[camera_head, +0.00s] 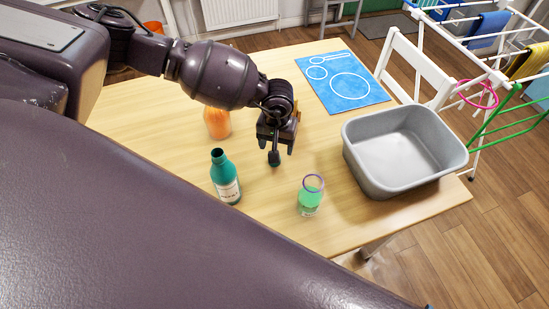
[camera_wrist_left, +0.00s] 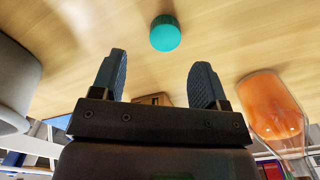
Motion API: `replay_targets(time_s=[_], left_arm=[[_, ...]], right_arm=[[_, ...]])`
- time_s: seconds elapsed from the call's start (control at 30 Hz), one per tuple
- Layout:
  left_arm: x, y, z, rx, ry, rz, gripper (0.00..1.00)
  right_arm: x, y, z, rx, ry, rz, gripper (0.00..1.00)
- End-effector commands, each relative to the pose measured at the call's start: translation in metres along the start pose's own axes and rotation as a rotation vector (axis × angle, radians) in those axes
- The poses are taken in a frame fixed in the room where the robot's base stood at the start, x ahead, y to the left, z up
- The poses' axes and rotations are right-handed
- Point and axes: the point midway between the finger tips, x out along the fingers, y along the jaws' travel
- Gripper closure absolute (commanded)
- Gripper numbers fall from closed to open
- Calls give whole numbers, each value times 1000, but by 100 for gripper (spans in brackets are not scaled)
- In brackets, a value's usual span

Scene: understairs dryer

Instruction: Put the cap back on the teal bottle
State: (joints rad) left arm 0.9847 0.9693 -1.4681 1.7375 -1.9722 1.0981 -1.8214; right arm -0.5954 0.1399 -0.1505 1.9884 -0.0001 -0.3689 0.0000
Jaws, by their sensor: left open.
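The teal bottle (camera_head: 226,178) stands upright and uncapped on the wooden table, with a pale label on its front. The teal cap (camera_wrist_left: 165,35) lies on the table in the left wrist view, beyond the fingertips and roughly midway between them. In the head view the cap (camera_head: 275,161) is mostly hidden by the gripper. My left gripper (camera_head: 277,150) is above the table, to the right of the bottle. In the left wrist view the gripper (camera_wrist_left: 160,75) is open and empty, its two fingers wide apart and not touching the cap. My right gripper is not in view.
An orange bottle (camera_head: 217,123) stands behind the teal bottle. A clear container with green contents (camera_head: 310,196) stands at the front right. A grey tub (camera_head: 400,181) is at the right, and a blue placemat (camera_head: 342,84) lies behind. A drying rack (camera_head: 480,75) stands beyond.

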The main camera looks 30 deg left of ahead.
Motion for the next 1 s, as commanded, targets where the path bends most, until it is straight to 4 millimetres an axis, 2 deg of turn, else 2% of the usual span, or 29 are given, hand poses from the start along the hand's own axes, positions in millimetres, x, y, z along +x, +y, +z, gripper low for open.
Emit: replay_targets(time_s=[0.4, 0.77, 1.0], left_arm=[[48, -5, 5, -1, -2, -1, 32], [49, -5, 4, 0, -1, -1, 32], [49, -5, 4, 0, -1, -1, 69]], right_arm=[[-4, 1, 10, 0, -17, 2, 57], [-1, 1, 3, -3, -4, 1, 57], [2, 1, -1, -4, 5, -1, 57]])
